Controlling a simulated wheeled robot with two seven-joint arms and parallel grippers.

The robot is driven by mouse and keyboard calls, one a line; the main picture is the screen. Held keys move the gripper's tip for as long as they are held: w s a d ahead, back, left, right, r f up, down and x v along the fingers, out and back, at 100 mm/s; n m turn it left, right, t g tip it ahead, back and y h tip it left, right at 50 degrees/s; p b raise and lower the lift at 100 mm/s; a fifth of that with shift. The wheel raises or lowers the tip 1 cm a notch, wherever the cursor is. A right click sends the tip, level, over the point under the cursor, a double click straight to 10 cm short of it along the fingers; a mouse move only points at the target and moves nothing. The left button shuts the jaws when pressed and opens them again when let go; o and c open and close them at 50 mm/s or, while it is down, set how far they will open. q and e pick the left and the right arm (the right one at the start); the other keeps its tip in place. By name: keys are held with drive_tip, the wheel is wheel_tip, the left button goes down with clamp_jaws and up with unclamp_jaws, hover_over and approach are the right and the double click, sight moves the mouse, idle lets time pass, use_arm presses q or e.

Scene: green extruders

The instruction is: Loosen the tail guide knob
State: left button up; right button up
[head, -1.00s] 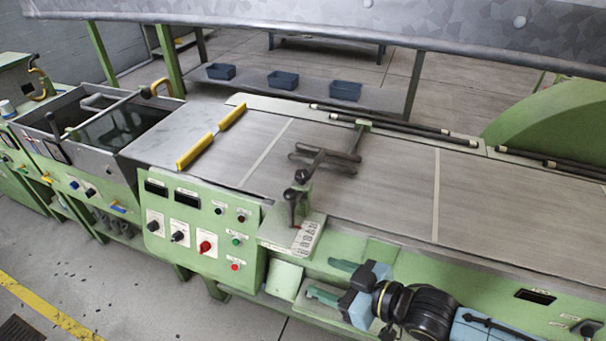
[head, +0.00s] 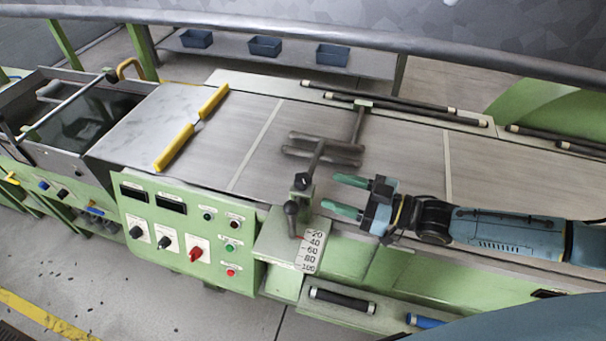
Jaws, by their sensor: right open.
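The tail guide (head: 325,150) is a dark forked bar lying over the grey belt table. Its arm runs down to a small green bracket at the table's front edge. A dark round knob (head: 303,181) sits on the bracket, and a dark ball-ended lever (head: 291,208) stands just below it; I cannot tell which one is the tail guide knob. My right gripper (head: 345,195) is to the right of both, its two green fingers apart and pointing left. It is empty and does not touch them. My left gripper is not in view.
A printed scale plate (head: 312,250) lies below the lever. A green control panel (head: 188,235) with knobs and buttons stands to the left. Yellow bars (head: 175,146) cross the table at left. A tray with a black roller (head: 342,300) is below the gripper. Blue bins (head: 265,46) stand behind.

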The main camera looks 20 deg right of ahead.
sight(304, 178)
drive_tip(key=x, duration=0.7)
drive_tip(key=shift+w+a+p, duration=0.15)
drive_tip(key=shift+w+p, duration=0.05)
drive_tip(key=shift+p, duration=0.1)
drive_tip(key=shift+w+a, duration=0.2)
drive_tip(key=shift+a, duration=0.1)
drive_tip(key=shift+c, duration=0.2)
drive_tip(key=c, duration=0.9)
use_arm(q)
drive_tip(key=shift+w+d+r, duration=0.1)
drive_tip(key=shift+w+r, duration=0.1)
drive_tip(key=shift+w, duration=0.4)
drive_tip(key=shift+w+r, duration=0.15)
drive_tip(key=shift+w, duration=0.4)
use_arm(e)
drive_tip(key=shift+c, duration=0.2)
